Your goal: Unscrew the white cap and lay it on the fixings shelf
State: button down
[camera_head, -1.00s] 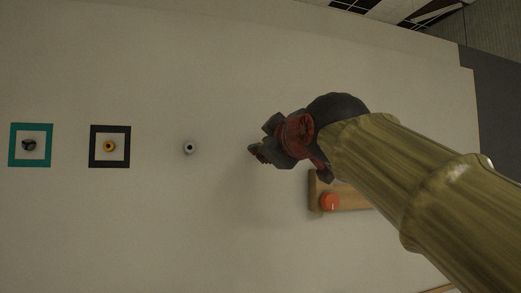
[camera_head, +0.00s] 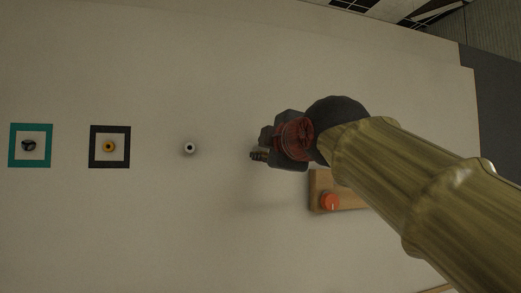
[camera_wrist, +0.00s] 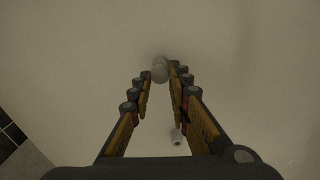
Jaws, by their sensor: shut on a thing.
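My gripper (camera_wrist: 159,75) is shut on a small, rounded, pale thing, which I take for the white cap (camera_wrist: 160,68), at its fingertips in the wrist view. In the head view my gripper (camera_head: 259,155) is in front of the pale wall, and the cap cannot be made out there. A short pale stud (camera_head: 190,147) with a dark centre is on the wall to the left of my gripper. A similar small pale cylinder (camera_wrist: 177,138) shows between the fingers in the wrist view. A wooden shelf (camera_head: 352,196) is at the lower right, partly hidden by my arm.
An orange-red round piece (camera_head: 329,202) is at the wooden shelf's left end. A black square frame (camera_head: 109,129) around a yellow fitting and a teal frame (camera_head: 30,127) around a dark knob are at the far left. The wall between stud and gripper is bare.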

jog(key=n, duration=0.3)
jog(key=shift+f, duration=0.1)
jog(key=c, duration=2.2)
grip_release()
grip_shut()
jog(key=shift+s+d, duration=0.1)
jog(key=shift+s, duration=0.2)
